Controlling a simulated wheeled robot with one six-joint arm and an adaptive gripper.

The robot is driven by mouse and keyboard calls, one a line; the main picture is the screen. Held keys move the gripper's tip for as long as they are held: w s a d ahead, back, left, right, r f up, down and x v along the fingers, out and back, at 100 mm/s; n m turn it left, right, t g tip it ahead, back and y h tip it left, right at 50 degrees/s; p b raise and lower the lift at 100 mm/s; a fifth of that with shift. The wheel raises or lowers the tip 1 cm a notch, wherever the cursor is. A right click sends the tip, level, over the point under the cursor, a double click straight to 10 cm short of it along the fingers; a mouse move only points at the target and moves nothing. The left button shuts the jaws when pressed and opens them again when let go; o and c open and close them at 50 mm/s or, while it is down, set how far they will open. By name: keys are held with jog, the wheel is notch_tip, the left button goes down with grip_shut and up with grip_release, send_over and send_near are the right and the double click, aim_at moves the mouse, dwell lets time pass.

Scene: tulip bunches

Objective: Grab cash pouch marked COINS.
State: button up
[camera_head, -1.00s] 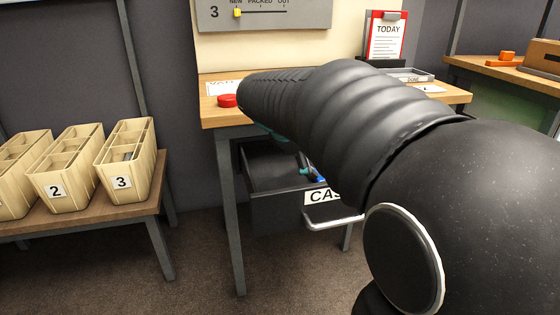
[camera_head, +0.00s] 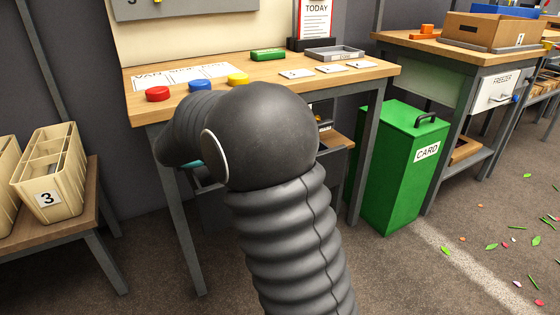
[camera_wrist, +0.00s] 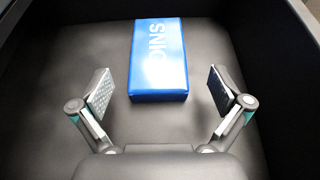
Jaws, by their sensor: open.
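The blue pouch (camera_wrist: 158,65) lies flat in a dark drawer (camera_wrist: 60,70) in the wrist view. White letters on it read sideways as part of COINS; the rest is cut off. My gripper (camera_wrist: 160,90) is open, with one finger to the left of the pouch and one to the right. Both fingers are apart from it, and nothing is between them but the pouch's near part. In the head view my arm covers most of the drawer (camera_head: 222,212) under the wooden table (camera_head: 345,78), and the pouch and my fingers are hidden.
The drawer walls (camera_wrist: 285,60) rise around the pouch. On the table are red (camera_head: 158,94), blue (camera_head: 200,85) and yellow (camera_head: 238,79) buttons, a green block (camera_head: 268,55) and a grey tray (camera_head: 334,54). A green CARD bin (camera_head: 400,170) stands to the right; numbered crates are at the left.

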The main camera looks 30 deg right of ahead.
jog(key=x, duration=0.5)
jog(key=shift+w, duration=0.15)
jog(key=c, duration=1.3)
jog(key=shift+c, duration=0.2)
